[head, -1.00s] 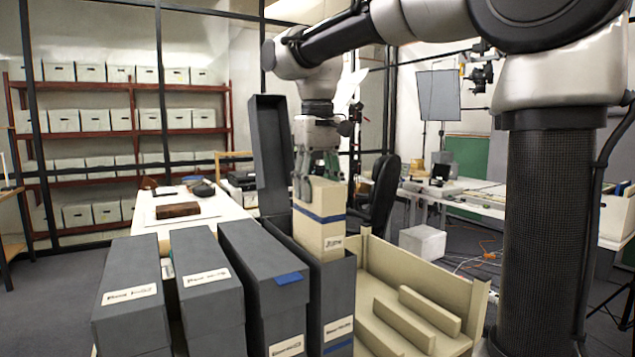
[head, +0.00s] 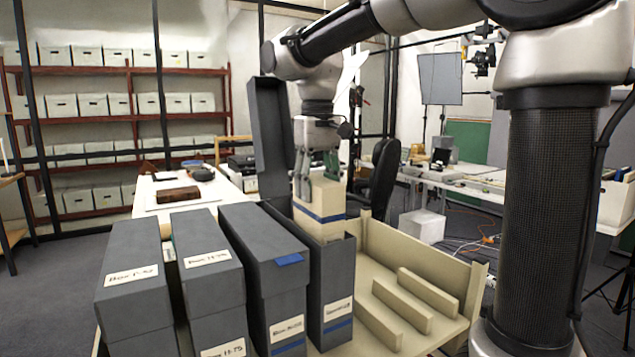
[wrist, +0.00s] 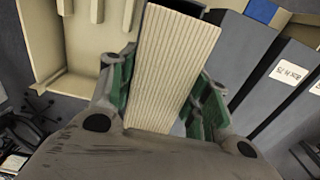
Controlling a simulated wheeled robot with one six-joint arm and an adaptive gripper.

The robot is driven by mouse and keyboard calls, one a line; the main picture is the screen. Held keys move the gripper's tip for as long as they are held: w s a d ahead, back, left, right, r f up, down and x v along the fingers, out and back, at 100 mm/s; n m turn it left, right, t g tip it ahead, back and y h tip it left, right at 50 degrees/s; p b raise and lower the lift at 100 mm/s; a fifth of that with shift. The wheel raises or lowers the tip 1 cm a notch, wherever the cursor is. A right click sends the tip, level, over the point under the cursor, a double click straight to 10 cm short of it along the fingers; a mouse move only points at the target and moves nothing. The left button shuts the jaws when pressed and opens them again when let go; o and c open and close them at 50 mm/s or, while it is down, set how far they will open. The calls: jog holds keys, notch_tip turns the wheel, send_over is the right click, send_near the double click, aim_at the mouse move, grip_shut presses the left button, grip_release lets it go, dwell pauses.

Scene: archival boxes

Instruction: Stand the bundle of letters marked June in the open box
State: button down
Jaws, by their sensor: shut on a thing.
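The bundle of letters (head: 320,198) is a cream block with a blue band, upright in the head view. Its lower part is hidden inside the open box (head: 331,290), a dark grey box with its lid (head: 270,135) raised at the back. The June label on its front is now hidden behind the box's front wall. My gripper (head: 317,182) is shut on the bundle's top from above. In the wrist view the ridged top edges of the bundle (wrist: 172,65) lie between the green-padded fingers (wrist: 160,98).
Several closed grey boxes (head: 262,255) stand close on the left, one with a blue tab on top. A cream tray (head: 440,265) with low dividers lies on the right. A long table (head: 165,218) with a brown box is behind, and shelves line the back wall.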

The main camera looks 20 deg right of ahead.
jog(key=shift+f, duration=0.1)
dwell(0.3)
jog(key=shift+f, duration=2.65)
jog(key=c, duration=0.6)
grip_release()
jog(key=shift+r, duration=3.05)
